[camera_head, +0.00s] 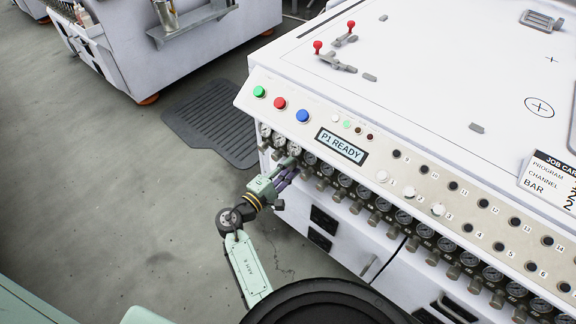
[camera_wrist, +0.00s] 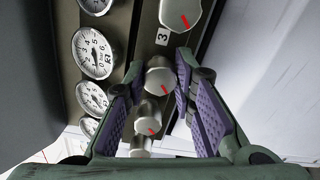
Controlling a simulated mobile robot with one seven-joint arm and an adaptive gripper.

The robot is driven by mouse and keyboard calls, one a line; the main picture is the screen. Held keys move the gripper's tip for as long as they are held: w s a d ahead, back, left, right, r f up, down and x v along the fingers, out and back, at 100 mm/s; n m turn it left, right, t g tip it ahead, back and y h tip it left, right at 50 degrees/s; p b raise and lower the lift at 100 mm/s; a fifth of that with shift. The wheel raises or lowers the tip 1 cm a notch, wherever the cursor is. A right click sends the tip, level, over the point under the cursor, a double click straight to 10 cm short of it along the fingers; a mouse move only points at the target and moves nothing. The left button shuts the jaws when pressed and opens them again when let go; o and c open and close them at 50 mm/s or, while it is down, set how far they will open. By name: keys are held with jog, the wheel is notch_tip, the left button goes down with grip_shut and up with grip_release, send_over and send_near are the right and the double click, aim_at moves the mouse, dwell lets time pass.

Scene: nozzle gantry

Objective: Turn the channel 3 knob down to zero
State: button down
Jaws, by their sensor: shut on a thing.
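My gripper (camera_wrist: 160,72) has its two purple-padded fingers on either side of a white round knob (camera_wrist: 160,80) with a red pointer mark, and is shut on it. A tag reading 3 (camera_wrist: 163,37) lies between this knob and a larger-looking knob (camera_wrist: 181,14) above it in the wrist view; I cannot tell for certain which one it labels. In the head view my gripper (camera_head: 287,172) reaches the left end of the panel's lower row and hides the knob it holds.
Dial gauges (camera_wrist: 93,52) line the left of the knobs in the wrist view. Another knob (camera_wrist: 149,111) lies close below the held one. In the head view a display (camera_head: 341,146) reads P1 READY above the gauge row. The floor (camera_head: 130,200) left is clear.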

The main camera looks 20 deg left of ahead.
jog(key=shift+n, duration=0.3)
jog(key=c, duration=1.6)
grip_release()
jog(key=shift+s+a, duration=0.1)
jog(key=v, duration=1.2)
